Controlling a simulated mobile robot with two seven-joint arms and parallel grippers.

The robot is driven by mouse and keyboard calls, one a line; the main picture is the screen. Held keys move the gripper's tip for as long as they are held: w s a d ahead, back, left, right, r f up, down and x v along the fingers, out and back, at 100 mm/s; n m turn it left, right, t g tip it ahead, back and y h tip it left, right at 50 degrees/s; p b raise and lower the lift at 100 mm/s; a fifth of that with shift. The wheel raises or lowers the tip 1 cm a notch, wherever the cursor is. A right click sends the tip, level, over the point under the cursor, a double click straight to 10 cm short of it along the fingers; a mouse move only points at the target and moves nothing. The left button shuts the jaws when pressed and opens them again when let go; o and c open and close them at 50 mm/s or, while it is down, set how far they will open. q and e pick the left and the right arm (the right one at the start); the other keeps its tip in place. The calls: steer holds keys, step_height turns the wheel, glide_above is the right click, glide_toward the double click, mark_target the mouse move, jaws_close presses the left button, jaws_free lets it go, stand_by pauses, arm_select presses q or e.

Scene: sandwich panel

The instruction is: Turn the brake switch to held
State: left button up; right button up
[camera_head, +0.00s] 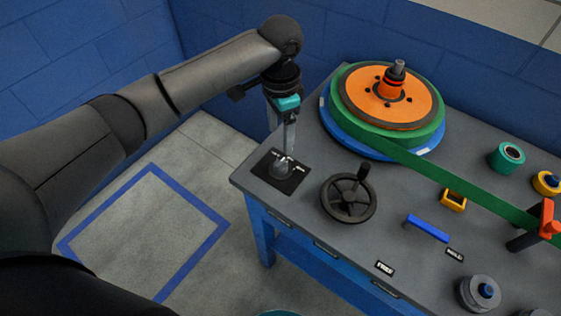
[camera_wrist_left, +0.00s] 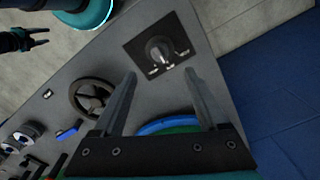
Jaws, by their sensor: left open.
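A black rotary switch knob (camera_head: 280,170) sits on a black plate (camera_head: 296,181) at the left corner of the grey bench top. The plate has small white labels that I cannot read. The knob also shows in the left wrist view (camera_wrist_left: 158,49), with a white mark toward the middle label. My left gripper (camera_head: 289,150) points down over the plate, its fingertips close to the knob; contact cannot be told. In the left wrist view its fingers (camera_wrist_left: 163,85) are apart with nothing between them. My right gripper (camera_wrist_left: 40,37) appears small there, fingers apart and empty.
A black handwheel (camera_head: 348,197) stands right of the plate. Behind it is a green and orange reel (camera_head: 395,100) with a green strip running right. A blue lever (camera_head: 427,228) lies near "FREE" and "HOLD" labels. Blue walls stand behind; open floor lies left.

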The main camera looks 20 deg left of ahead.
mark_target(281, 162)
arm_select(q)
step_height(281, 162, down, 11)
steer(key=shift+r+b, duration=0.1)
steer(key=shift+b, duration=1)
jaws_close()
